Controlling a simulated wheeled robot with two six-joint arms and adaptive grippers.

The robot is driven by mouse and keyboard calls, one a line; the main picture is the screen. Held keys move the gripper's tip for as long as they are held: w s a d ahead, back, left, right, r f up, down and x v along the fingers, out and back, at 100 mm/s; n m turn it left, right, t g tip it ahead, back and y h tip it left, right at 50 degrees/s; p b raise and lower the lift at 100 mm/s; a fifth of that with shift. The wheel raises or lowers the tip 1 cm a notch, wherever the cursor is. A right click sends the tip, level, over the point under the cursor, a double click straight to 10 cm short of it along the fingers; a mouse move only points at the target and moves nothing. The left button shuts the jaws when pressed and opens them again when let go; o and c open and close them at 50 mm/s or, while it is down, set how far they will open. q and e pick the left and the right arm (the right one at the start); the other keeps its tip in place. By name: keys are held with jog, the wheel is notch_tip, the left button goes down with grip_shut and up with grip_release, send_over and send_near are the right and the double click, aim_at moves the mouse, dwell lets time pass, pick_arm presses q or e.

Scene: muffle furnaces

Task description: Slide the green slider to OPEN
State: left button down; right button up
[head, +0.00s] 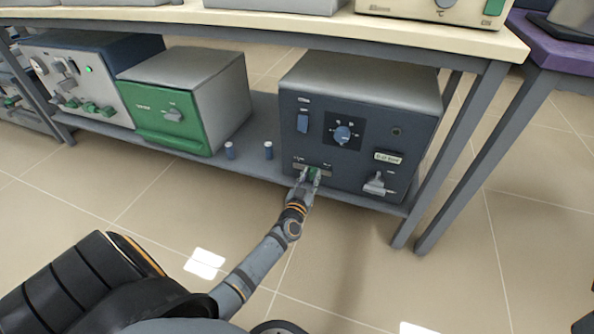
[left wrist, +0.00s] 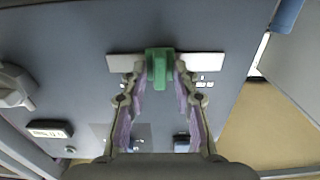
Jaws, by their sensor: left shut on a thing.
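The green slider (head: 314,174) sits in a short pale horizontal track (head: 299,166) low on the front of the dark blue furnace (head: 348,135). In the left wrist view the green slider (left wrist: 159,68) stands near the middle of its metal track (left wrist: 207,65). My left gripper (head: 305,180) is at the track, its two fingers on either side of the slider; the wrist view shows the fingertips (left wrist: 158,75) closed against it. The labels by the track are too small to read. My right gripper is not in view.
The furnace stands on a low grey shelf under a bench top (head: 420,37).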

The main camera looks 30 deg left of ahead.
pick_arm(q)
jog(key=d, duration=0.2)
jog(key=w+d, duration=0.1)
jog(key=d, duration=0.1)
jog(key=shift+d+p, duration=0.2)
jog(key=shift+p, duration=0.2)
jog(key=shift+d, duration=0.1)
jog(key=c, duration=1.4)
grip_release()
jog(key=shift+d, duration=0.15)
jog(key=shift+o, duration=0.2)
jog(key=v, duration=1.2)
